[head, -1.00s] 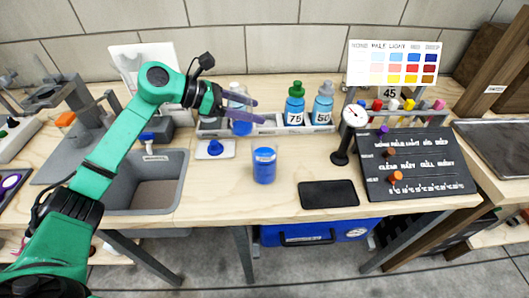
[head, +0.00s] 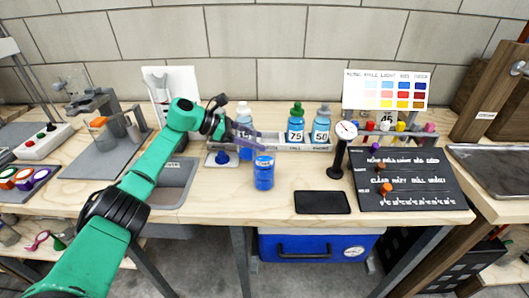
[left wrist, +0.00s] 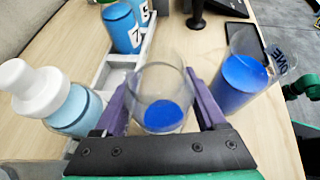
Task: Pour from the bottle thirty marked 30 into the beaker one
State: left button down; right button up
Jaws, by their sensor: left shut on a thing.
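My left gripper (head: 258,141) is above the bench at the left end of the bottle rack. In the left wrist view its purple fingers (left wrist: 160,112) are shut on a clear open-topped vessel (left wrist: 160,88) with blue liquid low inside; no number shows on it. Beaker one (head: 264,172) stands on the bench just in front of the fingers, holding blue liquid. It also shows to the right in the left wrist view (left wrist: 238,88), with ONE partly legible. A white-capped bottle (left wrist: 62,105) with light blue liquid is left of the held vessel. My right gripper is not in view.
Bottles marked 75 (head: 295,128) and 50 (head: 321,128) stand in the grey rack (head: 285,147).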

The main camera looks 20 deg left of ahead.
pick_arm(q)
jog(key=shift+s+d+r, duration=0.15)
jog(key=shift+s+r, duration=0.05)
jog(key=shift+r, duration=0.05)
jog(key=shift+s+d+m+t+y+p, duration=0.1)
jog(key=shift+m+t+y+p, duration=0.2)
jog(key=shift+m+y+p, duration=0.15)
notch_tip(320, 180, up, 8)
jog(key=s+d+m+t+y, duration=0.1)
jog(key=m+t+y, duration=0.3)
jog(key=shift+s+d+f+m, duration=0.2)
jog(key=shift+s+d+m, duration=0.05)
jog(key=shift+m, duration=0.1)
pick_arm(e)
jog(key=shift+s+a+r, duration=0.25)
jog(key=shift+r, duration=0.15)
